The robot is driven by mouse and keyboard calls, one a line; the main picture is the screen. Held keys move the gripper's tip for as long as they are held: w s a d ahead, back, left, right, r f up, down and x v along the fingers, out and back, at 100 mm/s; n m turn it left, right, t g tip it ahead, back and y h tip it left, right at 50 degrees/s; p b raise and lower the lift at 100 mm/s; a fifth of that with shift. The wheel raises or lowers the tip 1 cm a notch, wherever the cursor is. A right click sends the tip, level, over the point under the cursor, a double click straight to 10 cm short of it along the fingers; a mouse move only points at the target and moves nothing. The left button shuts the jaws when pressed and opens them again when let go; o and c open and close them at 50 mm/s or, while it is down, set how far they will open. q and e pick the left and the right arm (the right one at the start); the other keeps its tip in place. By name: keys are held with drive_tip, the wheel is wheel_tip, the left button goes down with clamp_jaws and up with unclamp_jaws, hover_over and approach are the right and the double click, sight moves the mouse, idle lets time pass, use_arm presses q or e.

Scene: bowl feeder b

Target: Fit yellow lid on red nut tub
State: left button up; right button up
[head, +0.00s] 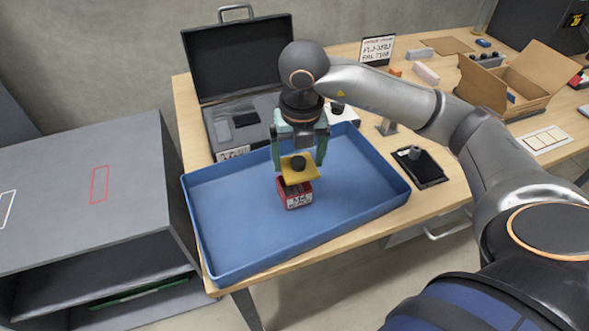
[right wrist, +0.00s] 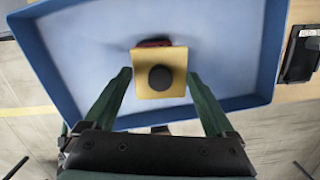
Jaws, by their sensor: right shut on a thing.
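The yellow lid (head: 306,175) is a square plate with a round black knob on top. My right gripper (head: 299,167) is shut on the lid, one finger at each of two opposite edges. The red nut tub (head: 294,195) stands in the blue tray below, with a white label on its front and dark contents showing. The lid is above the tub, with an open gap at the front. In the right wrist view the lid (right wrist: 145,80) lies between the fingertips (right wrist: 159,76) and hides most of the tub (right wrist: 153,43). My left gripper is not in view.
The blue tray (head: 233,267) has raised walls and a clear floor around the tub. An open black case (head: 241,58) stands behind it. A black dish (head: 420,167) is right of the tray, and an open cardboard box (head: 519,87) is farther right. A grey cabinet (head: 75,190) stands left.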

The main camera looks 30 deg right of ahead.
sight(295, 168)
drive_tip(key=shift+w+a+f, duration=0.15)
drive_tip(key=shift+f, duration=0.15)
wheel_tip(295, 168, down, 4)
drive_tip(key=shift+w+a+r, duration=0.1)
drive_tip(key=shift+a+r, duration=0.05)
drive_tip(key=shift+r, duration=0.1)
drive_tip(key=shift+f, duration=0.15)
drive_tip(key=o, duration=1)
